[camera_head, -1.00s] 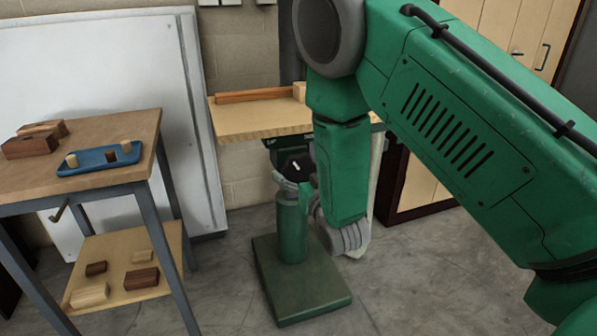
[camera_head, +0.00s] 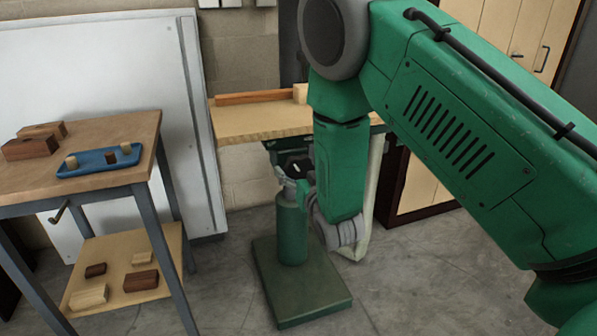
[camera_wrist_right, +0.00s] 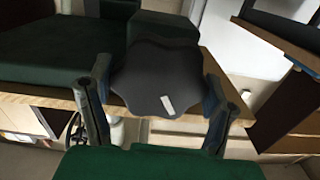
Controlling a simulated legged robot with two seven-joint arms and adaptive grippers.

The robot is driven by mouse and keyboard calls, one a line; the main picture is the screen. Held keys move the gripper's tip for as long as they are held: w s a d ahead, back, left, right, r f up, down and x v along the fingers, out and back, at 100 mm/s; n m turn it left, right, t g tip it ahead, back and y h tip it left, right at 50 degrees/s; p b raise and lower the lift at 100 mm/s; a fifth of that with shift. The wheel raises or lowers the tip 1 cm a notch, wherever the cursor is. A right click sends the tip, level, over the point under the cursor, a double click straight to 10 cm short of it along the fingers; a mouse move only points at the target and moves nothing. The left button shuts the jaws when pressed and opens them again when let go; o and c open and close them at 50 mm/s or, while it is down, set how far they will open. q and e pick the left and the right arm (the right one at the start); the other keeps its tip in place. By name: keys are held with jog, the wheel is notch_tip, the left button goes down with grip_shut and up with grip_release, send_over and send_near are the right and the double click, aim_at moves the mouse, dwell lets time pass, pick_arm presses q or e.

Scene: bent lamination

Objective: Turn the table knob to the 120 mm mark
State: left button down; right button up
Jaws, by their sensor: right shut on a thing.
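The black lobed table knob (camera_head: 295,167) with a white pointer line sits under the wooden machine table (camera_head: 262,122), above a green pedestal. In the right wrist view the knob (camera_wrist_right: 158,78) fills the space between my two fingers, its white line near the lower edge and tilted. My right gripper (camera_head: 292,185) is shut on the knob, one finger on each side (camera_wrist_right: 158,105). In the head view my green forearm hides part of the gripper and machine. No millimetre scale or 120 mm mark is readable. My left gripper is out of view.
A workbench (camera_head: 95,180) at left bears wooden blocks and a blue tray (camera_head: 80,170), with more blocks on its lower shelf (camera_head: 115,250). The pedestal's base plate (camera_head: 310,305) stands on grey floor. A white panel (camera_head: 90,70) is behind, and a wooden cabinet (camera_head: 425,185) at right.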

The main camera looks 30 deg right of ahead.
jog(key=m, duration=0.6)
jog(key=shift+d+p, duration=0.2)
jog(key=shift+p, duration=0.15)
jog(key=m, duration=0.2)
jog(key=shift+m, duration=0.4)
jog(key=shift+r+m, duration=0.1)
jog(key=shift+m, duration=0.5)
jog(key=shift+w+r, duration=0.1)
jog(key=o, duration=1.1)
jog(key=shift+s+a+f, duration=0.1)
jog(key=shift+s+f, duration=0.1)
jog(key=shift+s, duration=0.15)
jog(key=v, duration=1.1)
jog(key=shift+s, duration=0.25)
